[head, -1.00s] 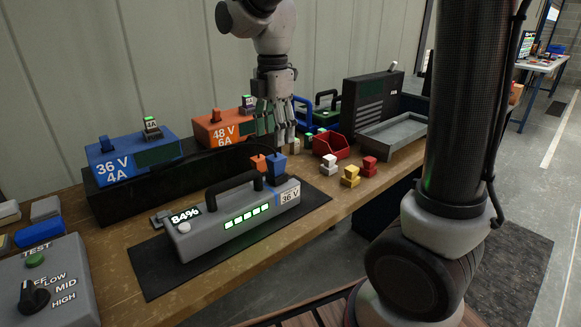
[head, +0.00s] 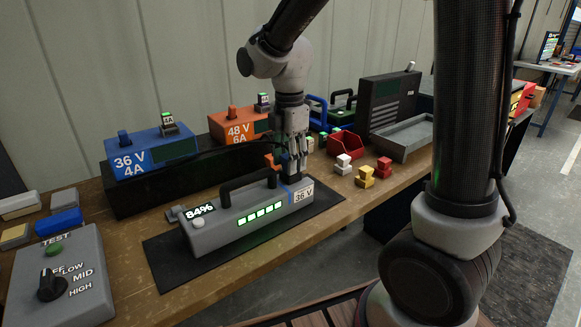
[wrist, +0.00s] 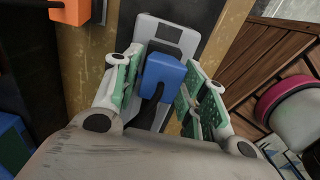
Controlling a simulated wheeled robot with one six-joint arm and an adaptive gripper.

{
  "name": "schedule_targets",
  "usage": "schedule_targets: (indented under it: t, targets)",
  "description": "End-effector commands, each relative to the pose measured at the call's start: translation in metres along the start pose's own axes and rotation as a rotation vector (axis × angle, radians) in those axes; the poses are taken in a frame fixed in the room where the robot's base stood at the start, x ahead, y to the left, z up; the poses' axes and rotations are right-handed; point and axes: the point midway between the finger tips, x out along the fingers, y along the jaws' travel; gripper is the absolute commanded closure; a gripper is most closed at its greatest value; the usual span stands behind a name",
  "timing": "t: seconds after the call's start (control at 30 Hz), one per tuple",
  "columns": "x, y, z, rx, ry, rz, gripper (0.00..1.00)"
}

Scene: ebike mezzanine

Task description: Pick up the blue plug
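The blue plug (wrist: 165,72) shows in the wrist view between the two fingers of my gripper (wrist: 164,62). The fingers are apart, with a narrow gap beside the plug. A dark cable runs from the plug. It sits at the end of the grey battery (wrist: 200,47), which bears 84% and 36 V in the head view (head: 240,228). In the head view my gripper (head: 294,170) is low over the battery's right end, and the plug is largely hidden there.
An orange plug (head: 271,160) is close to the left of my gripper. Blue (head: 150,155) and orange (head: 228,124) chargers stand behind. A red bin (head: 345,143) and small white, yellow (head: 366,177) and red blocks are to the right. A test box (head: 62,275) is front left.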

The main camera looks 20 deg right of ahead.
Motion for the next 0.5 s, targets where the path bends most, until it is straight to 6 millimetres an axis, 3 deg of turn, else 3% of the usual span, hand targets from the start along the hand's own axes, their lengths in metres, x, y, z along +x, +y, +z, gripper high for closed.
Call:
schedule_targets:
  t: [0.03, 0.2, 0.5]
  targets:
    - [-0.0001, 0.0000, 0.0000, 0.000, 0.000, 0.000, 0.73]
    - [-0.0003, 0.0001, 0.0000, 0.000, 0.000, 0.001, 0.99]
    - [-0.0089, 0.0008, 0.0000, 0.000, 0.000, 0.003, 0.99]
